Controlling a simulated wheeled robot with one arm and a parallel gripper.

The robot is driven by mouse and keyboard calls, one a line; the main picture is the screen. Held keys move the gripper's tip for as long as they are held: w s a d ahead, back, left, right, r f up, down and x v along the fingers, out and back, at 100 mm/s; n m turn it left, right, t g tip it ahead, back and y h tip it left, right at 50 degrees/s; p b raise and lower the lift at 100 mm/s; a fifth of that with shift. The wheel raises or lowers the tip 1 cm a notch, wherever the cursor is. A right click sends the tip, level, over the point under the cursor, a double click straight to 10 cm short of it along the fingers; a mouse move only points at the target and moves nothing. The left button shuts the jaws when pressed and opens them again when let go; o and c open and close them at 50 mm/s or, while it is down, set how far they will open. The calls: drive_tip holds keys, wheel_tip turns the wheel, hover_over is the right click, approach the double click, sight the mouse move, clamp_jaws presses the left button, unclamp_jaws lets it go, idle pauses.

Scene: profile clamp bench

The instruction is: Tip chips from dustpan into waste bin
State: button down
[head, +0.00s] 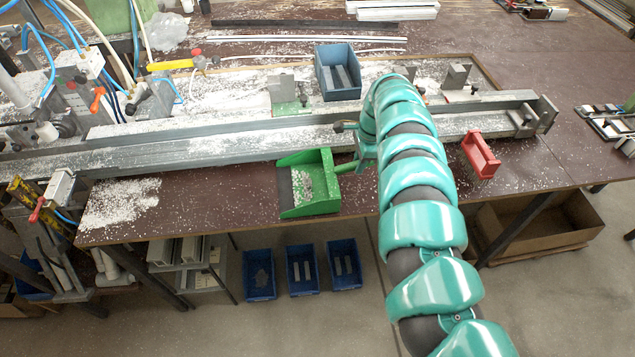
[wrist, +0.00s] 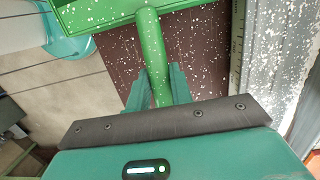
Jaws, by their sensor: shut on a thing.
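The green dustpan (head: 322,198) is at the bench's front edge in the head view, with white chips (head: 302,187) in it. Its handle points right, to my gripper (head: 362,155), which is partly hidden by my arm. In the wrist view my gripper (wrist: 163,88) is shut on the green handle (wrist: 150,42), and part of the pan (wrist: 95,14) shows at the top. I cannot tell whether the pan touches the bench top. I cannot tell for sure which container is the waste bin; an open cardboard box (head: 575,222) stands on the floor at the right.
A metal profile rail (head: 230,147) runs along the bench behind the dustpan. Loose chips (head: 118,203) cover the bench at left. A blue bin (head: 338,94) stands behind the rail; several more sit below the bench.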

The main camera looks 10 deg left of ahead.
wheel_tip(320, 180, up, 12)
drive_tip(key=p, duration=0.4)
drive_tip(key=shift+f, duration=0.15)
idle(0.4)
